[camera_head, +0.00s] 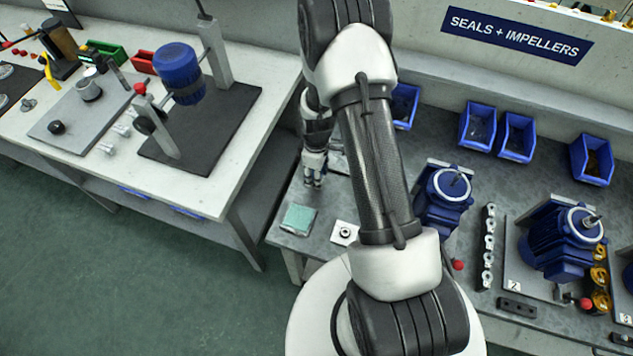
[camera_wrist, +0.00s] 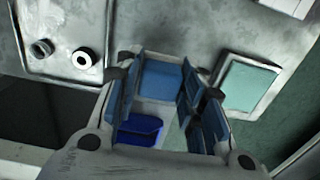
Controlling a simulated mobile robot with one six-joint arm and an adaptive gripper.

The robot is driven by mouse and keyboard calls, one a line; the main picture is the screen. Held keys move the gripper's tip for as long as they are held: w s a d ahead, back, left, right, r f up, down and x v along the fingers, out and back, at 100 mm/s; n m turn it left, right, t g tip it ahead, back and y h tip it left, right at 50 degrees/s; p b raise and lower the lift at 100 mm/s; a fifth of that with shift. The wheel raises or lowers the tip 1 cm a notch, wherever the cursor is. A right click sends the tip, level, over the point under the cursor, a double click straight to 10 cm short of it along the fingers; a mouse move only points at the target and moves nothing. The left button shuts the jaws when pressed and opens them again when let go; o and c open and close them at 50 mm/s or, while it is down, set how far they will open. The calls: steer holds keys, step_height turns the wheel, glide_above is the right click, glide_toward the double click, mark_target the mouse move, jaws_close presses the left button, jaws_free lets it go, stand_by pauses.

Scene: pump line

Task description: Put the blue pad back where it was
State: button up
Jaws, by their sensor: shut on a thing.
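The blue pad (camera_wrist: 160,80), a flat steel-blue square, shows between my fingertips in the wrist view. My gripper (camera_wrist: 158,92) is shut on it, with a finger at its left and right sides. In the head view, my gripper (camera_head: 314,182) points down over the left end of the grey bench (camera_head: 272,232), behind the green pad. The blue pad cannot be made out there. I cannot tell whether the pad touches the surface below.
A green pad (camera_head: 298,218) lies on the bench's left front corner; it also shows in the wrist view (camera_wrist: 246,87). A white plate with a ring (camera_head: 345,233) lies to its right. A blue pump (camera_head: 445,195) and blue bins (camera_head: 478,124) stand further right. A gap separates the white bench (camera_head: 225,190).

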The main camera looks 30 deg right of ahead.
steer(key=shift+f+b, duration=0.5)
steer(key=shift+f, duration=1.45)
steer(key=shift+f, duration=0.1)
steer(key=o, duration=1)
